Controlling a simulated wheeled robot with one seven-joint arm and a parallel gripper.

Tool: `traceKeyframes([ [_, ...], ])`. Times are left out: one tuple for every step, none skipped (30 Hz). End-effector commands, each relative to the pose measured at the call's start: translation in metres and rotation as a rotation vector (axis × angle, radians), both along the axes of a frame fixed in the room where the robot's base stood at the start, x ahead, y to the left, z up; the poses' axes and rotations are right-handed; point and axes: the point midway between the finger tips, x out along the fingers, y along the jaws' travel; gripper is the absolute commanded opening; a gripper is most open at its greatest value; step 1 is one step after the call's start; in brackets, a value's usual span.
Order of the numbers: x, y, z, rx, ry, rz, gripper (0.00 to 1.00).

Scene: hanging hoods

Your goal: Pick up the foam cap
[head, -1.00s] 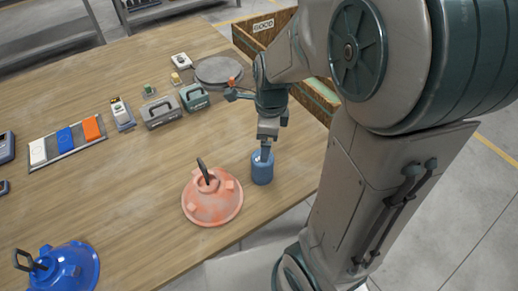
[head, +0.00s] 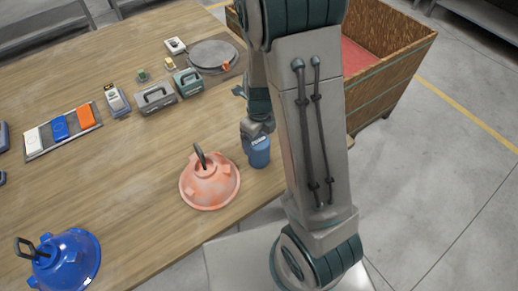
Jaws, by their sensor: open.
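I cannot tell any thing for certain as the foam cap. A blue cylinder (head: 259,154) stands upright near the table's right edge, just right of an orange-red hood (head: 209,187) with a dark handle. My gripper (head: 254,136) is open, just above and at the rear of the blue cylinder's top. My arm hides part of the gripper, and I cannot tell whether its fingers touch the cylinder. A blue hood (head: 68,262) with a dark handle sits at the lower left of the table.
The wooden table (head: 130,210) has a clear middle. At its back are a round grey plate (head: 212,53), grey (head: 155,98) and green (head: 188,82) handled boxes, and a tray of white, blue and orange blocks (head: 60,131). A wooden crate (head: 385,85) stands beyond the right edge.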

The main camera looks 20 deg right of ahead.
Motion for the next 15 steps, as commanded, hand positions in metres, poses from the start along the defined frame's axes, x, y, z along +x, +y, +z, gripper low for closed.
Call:
traceKeyframes([
  [0.0, 0.0, -0.003, 0.0, 0.002, 0.0, 0.91],
  [0.0, 0.0, -0.004, 0.0, 0.001, 0.0, 0.91],
  [0.0, 0.0, -0.006, -0.001, 0.001, 0.001, 0.91],
  [0.001, 0.0, -0.007, -0.001, 0.001, 0.001, 0.91],
  [0.002, 0.0, -0.009, -0.001, 0.001, 0.001, 0.91],
  [0.003, 0.0, -0.012, -0.001, 0.001, 0.001, 0.91],
  [0.004, 0.0, -0.015, -0.001, 0.003, 0.0, 0.91],
  [0.005, 0.0, -0.018, -0.001, 0.003, 0.0, 0.91],
  [0.007, 0.0, -0.023, 0.0, 0.002, 0.001, 0.91],
  [0.009, 0.0, -0.027, 0.0, 0.004, 0.0, 0.91],
  [0.01, 0.0, -0.03, 0.0, 0.004, 0.0, 0.91],
  [0.012, 0.0, -0.035, 0.0, 0.004, 0.001, 0.91],
  [0.012, 0.0, -0.038, 0.0, 0.004, 0.0, 0.91],
  [0.012, 0.0, -0.042, 0.0, 0.004, 0.0, 0.91],
  [0.012, 0.0, -0.047, -0.001, 0.003, 0.001, 0.91],
])
